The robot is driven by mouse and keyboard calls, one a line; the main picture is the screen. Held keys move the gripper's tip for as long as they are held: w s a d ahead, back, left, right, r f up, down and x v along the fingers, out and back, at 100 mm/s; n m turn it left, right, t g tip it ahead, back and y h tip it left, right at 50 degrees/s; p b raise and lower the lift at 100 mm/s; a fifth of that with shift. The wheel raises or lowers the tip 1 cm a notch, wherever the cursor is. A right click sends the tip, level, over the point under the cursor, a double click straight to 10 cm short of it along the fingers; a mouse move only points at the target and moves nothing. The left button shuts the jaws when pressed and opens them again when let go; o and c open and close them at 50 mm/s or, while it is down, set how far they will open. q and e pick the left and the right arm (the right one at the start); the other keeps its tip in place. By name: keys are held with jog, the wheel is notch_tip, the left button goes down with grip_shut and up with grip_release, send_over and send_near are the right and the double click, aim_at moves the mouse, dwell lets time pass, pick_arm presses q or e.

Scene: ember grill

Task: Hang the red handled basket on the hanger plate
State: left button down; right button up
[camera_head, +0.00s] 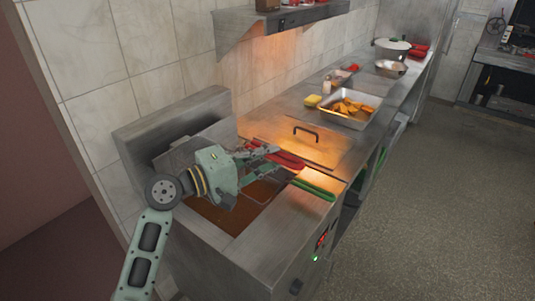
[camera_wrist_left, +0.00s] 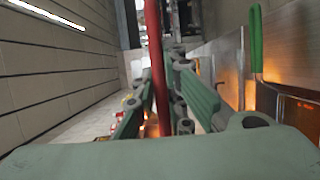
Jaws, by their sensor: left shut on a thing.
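The red handle (camera_head: 287,160) of the basket sticks out to the right of my left gripper (camera_head: 262,152) in the head view. My left gripper is shut on this handle, above the fryer. In the left wrist view the red handle (camera_wrist_left: 156,60) runs between the fingers (camera_wrist_left: 165,105). My gripper and wrist hide much of the basket, and I cannot tell its wire body apart clearly. The raised metal back panel (camera_head: 172,118) of the fryer stands behind my wrist; I cannot tell if it is the hanger plate. My right gripper is not in view.
A green handle (camera_head: 314,190) lies at the fryer's front edge, close below the red one. The oil well (camera_head: 215,211) is open under my arm. A lid with a black handle (camera_head: 306,133), a tray of food (camera_head: 348,122) and a yellow sponge (camera_head: 312,101) are farther along the counter.

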pick_arm(q)
jog(key=shift+f+b, duration=0.5)
jog(key=shift+f, duration=0.1)
jog(key=c, duration=1.8)
grip_release()
jog(key=shift+o, duration=0.3)
